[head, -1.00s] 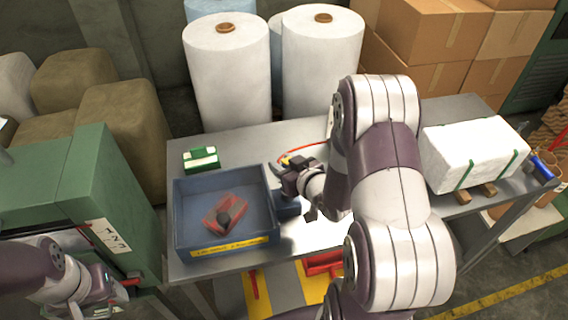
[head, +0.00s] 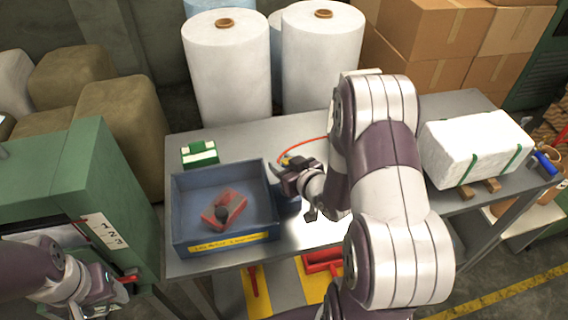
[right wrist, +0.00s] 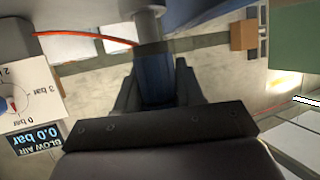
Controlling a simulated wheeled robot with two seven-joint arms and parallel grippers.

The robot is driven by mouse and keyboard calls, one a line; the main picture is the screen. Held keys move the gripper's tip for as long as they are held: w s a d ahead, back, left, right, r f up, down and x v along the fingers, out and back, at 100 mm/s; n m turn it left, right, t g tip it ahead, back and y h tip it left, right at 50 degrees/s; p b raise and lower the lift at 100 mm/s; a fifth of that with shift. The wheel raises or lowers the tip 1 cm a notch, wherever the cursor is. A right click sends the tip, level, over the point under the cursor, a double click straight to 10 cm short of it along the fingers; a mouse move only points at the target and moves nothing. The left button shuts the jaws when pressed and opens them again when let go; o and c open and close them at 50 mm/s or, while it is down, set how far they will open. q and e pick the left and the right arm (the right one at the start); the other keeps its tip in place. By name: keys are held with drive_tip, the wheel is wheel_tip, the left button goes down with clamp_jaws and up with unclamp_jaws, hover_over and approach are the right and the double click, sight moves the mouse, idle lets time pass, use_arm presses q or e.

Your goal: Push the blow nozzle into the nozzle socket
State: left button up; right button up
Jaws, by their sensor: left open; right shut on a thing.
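My right gripper (right wrist: 155,95) is shut on a blue cylindrical body, seemingly the blow nozzle (right wrist: 155,75), in the right wrist view. A grey cylindrical part (right wrist: 148,12) meets its far end; I cannot tell whether this is the nozzle socket or how deep anything sits in it. In the head view my right gripper (head: 284,170) is just right of the blue tray, above the table, and hides what it holds. My left gripper (head: 122,284) is open and empty at the lower left, by the green machine.
The blue tray (head: 212,242) holds a red, see-through item (head: 224,206). A green-and-white box (head: 199,153) stands behind it. An orange hose (head: 300,144) curves behind my right gripper. A blow-air gauge panel (right wrist: 28,105) reads 0.0 bar. A white wrapped bale (head: 475,147) occupies the table's right.

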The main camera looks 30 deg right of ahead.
drive_tip(key=shift+f+b, duration=0.35)
drive_tip(key=shift+f, duration=0.15)
drive_tip(key=o, duration=1.2)
drive_tip(key=shift+c, duration=0.2)
drive_tip(key=v, duration=1.2)
drive_tip(key=shift+s+r, duration=0.2)
drive_tip(key=shift+s, duration=0.1)
